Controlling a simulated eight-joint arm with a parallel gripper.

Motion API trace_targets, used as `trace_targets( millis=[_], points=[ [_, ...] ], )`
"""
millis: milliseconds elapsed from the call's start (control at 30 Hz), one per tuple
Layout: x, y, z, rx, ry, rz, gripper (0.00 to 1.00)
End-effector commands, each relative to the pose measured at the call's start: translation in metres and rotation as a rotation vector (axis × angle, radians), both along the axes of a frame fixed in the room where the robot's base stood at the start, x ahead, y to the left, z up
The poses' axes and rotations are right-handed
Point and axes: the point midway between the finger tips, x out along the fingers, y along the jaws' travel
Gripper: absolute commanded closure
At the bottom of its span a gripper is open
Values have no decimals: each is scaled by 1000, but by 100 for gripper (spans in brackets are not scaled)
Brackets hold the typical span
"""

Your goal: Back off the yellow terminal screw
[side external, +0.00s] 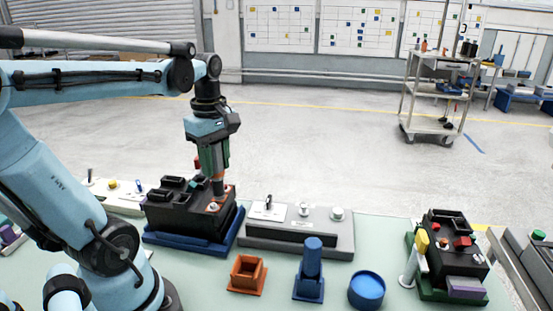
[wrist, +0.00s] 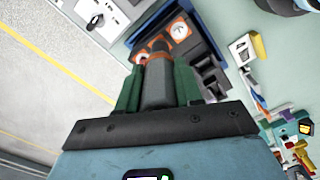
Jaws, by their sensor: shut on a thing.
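My gripper (side external: 215,165) points down over the black breaker block (side external: 178,215) on its blue base. Its green fingers, also in the wrist view (wrist: 158,88), are shut on a grey cylindrical tool (wrist: 157,72) with an orange band near its lower end. The tool's tip is at the orange terminal area on the block's right side; whether it touches a screw I cannot tell. A pale round screw head (wrist: 180,31) on an orange patch shows beside the tool. I cannot make out a yellow screw; the spot under the tool is hidden.
A grey panel with a switch and knobs (side external: 297,228) stands right of the block. In front are an empty orange square holder (side external: 247,274), a blue holder with a blue tool (side external: 312,262) and a blue round cup (side external: 366,290). Another black block (side external: 450,232) stands at right.

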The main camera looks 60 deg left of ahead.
Motion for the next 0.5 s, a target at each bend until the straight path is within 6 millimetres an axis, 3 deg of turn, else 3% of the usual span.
trace_targets(
  millis=[500],
  points=[
    [0, 0, 24, 0, 0, 0, 95]
  ],
)
